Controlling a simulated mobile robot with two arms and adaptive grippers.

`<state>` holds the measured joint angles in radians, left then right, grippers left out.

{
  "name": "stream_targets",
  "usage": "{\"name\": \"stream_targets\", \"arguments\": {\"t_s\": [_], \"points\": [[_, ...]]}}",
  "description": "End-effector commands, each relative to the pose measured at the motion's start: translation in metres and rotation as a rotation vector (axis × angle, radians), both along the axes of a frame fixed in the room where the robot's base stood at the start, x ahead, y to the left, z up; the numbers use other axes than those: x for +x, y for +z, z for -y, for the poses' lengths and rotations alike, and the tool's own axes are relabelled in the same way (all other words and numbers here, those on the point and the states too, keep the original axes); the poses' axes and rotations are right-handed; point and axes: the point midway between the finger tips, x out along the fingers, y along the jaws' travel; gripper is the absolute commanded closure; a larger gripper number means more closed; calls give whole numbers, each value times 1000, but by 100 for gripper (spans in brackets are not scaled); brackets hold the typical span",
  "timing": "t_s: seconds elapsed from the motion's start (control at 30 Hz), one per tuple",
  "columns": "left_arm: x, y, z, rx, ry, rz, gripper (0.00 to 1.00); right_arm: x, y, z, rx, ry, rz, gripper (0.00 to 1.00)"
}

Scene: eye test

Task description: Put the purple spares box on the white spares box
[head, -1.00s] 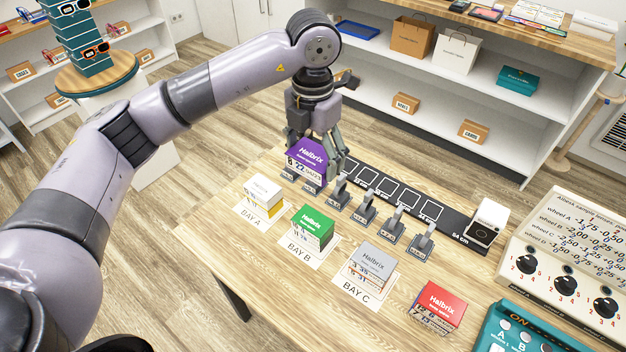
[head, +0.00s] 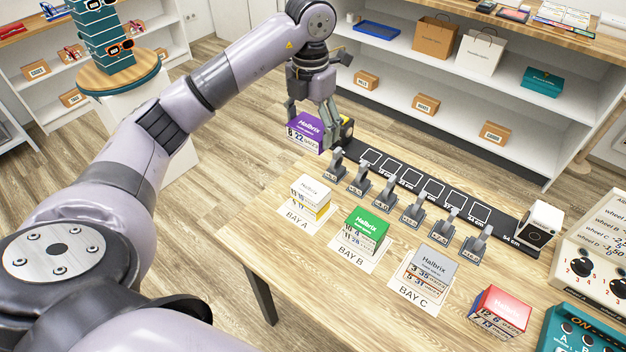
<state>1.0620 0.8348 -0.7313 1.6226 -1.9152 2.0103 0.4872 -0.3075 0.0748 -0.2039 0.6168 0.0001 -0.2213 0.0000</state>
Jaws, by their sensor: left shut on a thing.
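My left gripper (head: 322,116) is shut on the purple spares box (head: 306,131). It holds the box at the far left end of the table, in the picture above the white spares box and apart from it. How high the box hangs is hard to tell. The white spares box (head: 311,190), with a yellow band low on its side, stands on the mat marked BAY A (head: 298,217). Its top is bare. My right gripper is not in view.
A green box (head: 368,225) stands on BAY B, a grey box (head: 433,262) on BAY C, and a red box (head: 500,308) farther right. Several grey stands (head: 359,180) line a black measuring strip (head: 402,177) behind them. A teal device (head: 578,335) is at the lower right.

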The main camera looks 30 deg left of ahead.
Motion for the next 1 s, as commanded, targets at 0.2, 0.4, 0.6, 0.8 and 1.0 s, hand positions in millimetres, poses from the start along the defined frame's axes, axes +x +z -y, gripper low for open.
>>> {"name": "stream_targets", "arguments": {"t_s": [0.2, 0.4, 0.6, 0.8, 1.0], "points": [[-2, -58, 0, -1, 1, -8, 56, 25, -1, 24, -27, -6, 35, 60], [-1, -100, 0, 0, 1, -4, 56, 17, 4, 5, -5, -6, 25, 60], [0, -116, 0, -1, 2, 0, 56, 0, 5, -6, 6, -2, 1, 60], [-1, -140, 0, -2, 1, -4, 56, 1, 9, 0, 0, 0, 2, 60], [0, -157, 0, 0, 0, 2, 56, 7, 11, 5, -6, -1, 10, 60]]}}
